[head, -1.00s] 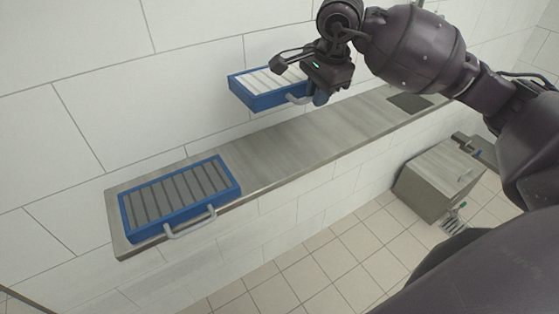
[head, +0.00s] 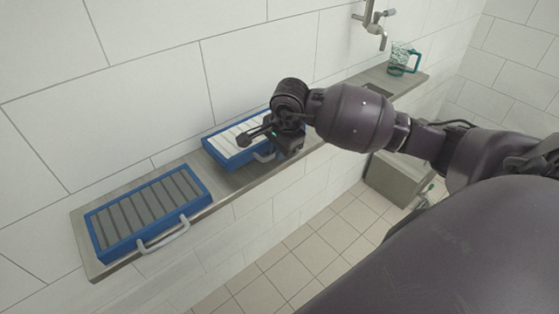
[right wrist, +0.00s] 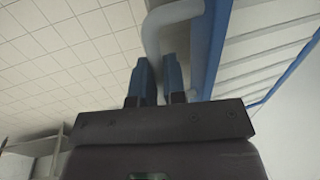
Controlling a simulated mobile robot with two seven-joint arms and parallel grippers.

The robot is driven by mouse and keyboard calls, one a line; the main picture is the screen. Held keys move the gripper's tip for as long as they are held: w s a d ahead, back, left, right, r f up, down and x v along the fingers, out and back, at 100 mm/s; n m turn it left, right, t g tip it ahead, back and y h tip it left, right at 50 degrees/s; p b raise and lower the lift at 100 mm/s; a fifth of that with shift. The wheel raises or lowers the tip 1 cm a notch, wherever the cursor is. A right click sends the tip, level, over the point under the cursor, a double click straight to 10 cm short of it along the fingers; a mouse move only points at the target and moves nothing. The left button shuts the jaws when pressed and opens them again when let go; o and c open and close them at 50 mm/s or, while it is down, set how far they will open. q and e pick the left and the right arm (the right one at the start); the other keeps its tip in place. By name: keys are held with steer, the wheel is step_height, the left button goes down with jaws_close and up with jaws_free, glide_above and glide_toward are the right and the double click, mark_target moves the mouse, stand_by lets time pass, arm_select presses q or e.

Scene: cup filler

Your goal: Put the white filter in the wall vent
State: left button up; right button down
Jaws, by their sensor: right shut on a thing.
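The white filter (head: 229,141) has white slats in a blue frame and a grey handle (head: 264,156) on its front side. My right gripper (head: 277,147) is at its right end, partly hidden by my own wrist. In the right wrist view the two fingers (right wrist: 158,82) are shut on the handle (right wrist: 160,28), with the blue frame (right wrist: 214,45) and white slats (right wrist: 265,50) beside them. The filter is over the shelf; I cannot tell whether it touches it. The wall vent is not in view. My left gripper is not in view.
A second filter with grey slats (head: 147,211) and a blue frame lies on the left end of the long wall shelf (head: 90,262). A tap (head: 374,22) and a teal-handled jug (head: 402,60) are at the far right end. A grey box (head: 392,180) stands on the floor.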

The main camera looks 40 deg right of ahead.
mark_target(278, 169)
steer(key=shift+s+x, duration=0.2)
steer(key=shift+x, duration=0.75)
steer(key=shift+s+x, duration=0.2)
steer(key=shift+x, duration=0.75)
steer(key=c, duration=1.2)
jaws_free()
steer(key=shift+f, duration=0.1)
